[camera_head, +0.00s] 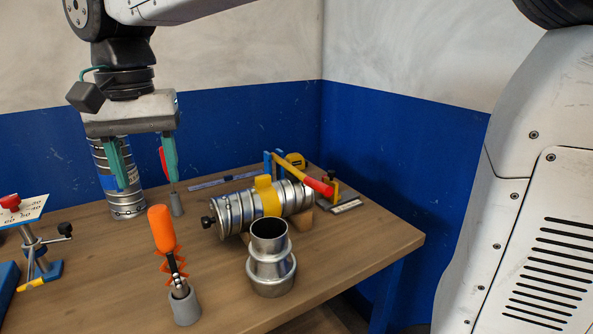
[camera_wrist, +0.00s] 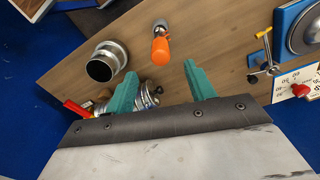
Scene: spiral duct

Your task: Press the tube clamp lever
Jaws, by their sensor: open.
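The tube clamp is a yellow band (camera_head: 268,197) around a silver spiral duct (camera_head: 235,213) lying on its side on the table. Its lever (camera_head: 318,186) has a red grip and a yellow arm, and slants down to the right above the duct. In the wrist view the red lever (camera_wrist: 77,108) shows at the left, beside the partly hidden duct (camera_wrist: 147,99). My gripper (camera_head: 152,180) is open and empty, with green fingers pointing down, left of the clamp and apart from it. The fingers also show in the wrist view (camera_wrist: 160,70), where one covers part of the duct.
An upright duct (camera_head: 128,205) stands behind my gripper. An orange-handled tool (camera_head: 163,229) stands in a grey holder (camera_head: 185,306), and a silver collar (camera_head: 269,263) stands in front of the clamped duct. A stand with a red knob (camera_head: 10,202) is at the left. The table's right corner is clear.

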